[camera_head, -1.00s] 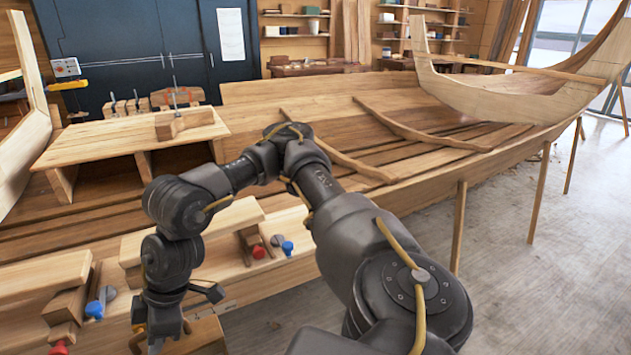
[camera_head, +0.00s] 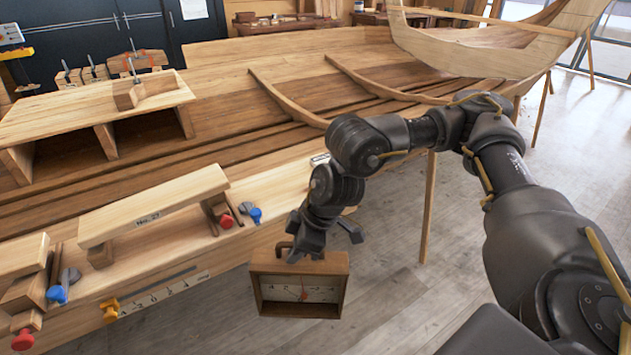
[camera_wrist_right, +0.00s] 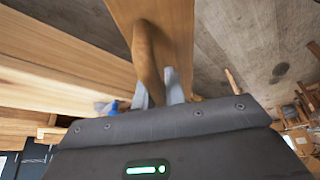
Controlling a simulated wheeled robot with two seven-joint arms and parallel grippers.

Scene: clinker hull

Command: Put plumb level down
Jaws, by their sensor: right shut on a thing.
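The plumb level (camera_head: 258,292) is a wooden box with a white dial face and a red needle. It hangs roughly upright below my right gripper (camera_head: 318,246) in the head view, beside the hull and in front of the floor. The right gripper is shut on its curved wooden handle. In the right wrist view, the fingers (camera_wrist_right: 160,88) close around the handle, and the level's wooden body (camera_wrist_right: 176,25) shows beyond. The level appears clear of the hull's side. My left gripper is not in view.
The wooden hull (camera_head: 300,165) runs across the scene. A plank marked No. 27 (camera_head: 150,205) lies on supports, near red (camera_head: 226,221) and blue knobs. Bare floor (camera_head: 400,290) lies to the right.

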